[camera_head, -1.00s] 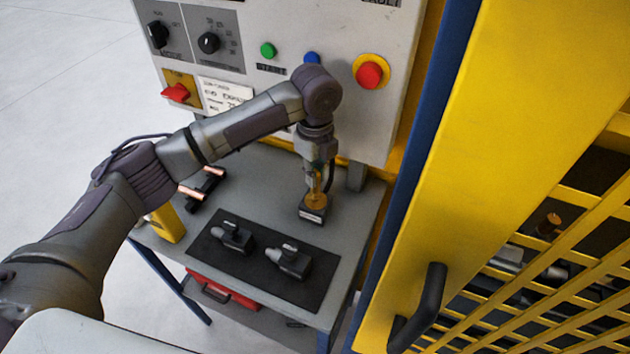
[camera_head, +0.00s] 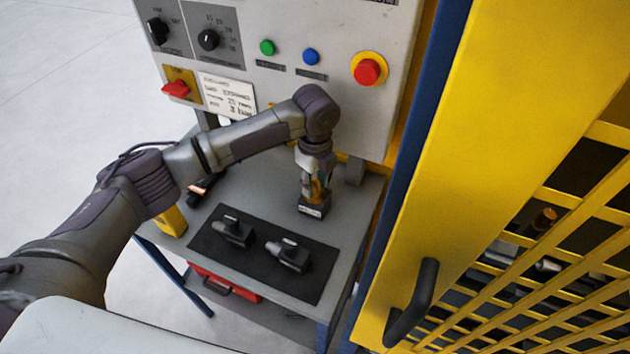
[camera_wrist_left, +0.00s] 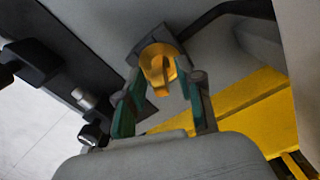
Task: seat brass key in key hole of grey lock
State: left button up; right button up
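The grey lock (camera_head: 312,210) is a small dark block with a light label, standing on the grey table near its right side. The brass key (camera_wrist_left: 158,66) is upright at the lock, its round yellow head facing the left wrist camera. How deep it sits in the key hole is hidden. My left gripper (camera_head: 317,190) is directly above the lock, pointing down. In the left wrist view, its green-padded fingers (camera_wrist_left: 162,84) are apart, one on each side of the key, with gaps visible. The lock's dark top (camera_wrist_left: 178,40) shows behind the key. My right gripper is not in view.
A black mat (camera_head: 213,252) in front of the lock carries two dark grey devices (camera_head: 234,230) (camera_head: 290,254). A control panel (camera_head: 330,40) with buttons rises behind the table. A yellow cage door (camera_head: 480,150) with a black handle stands close on the right.

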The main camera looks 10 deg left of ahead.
pick_arm(q)
jog(key=shift+r, duration=0.1)
notch_tip(320, 180, up, 12)
jog(key=b, duration=0.3)
jog(key=shift+b, duration=0.3)
dwell(0.4)
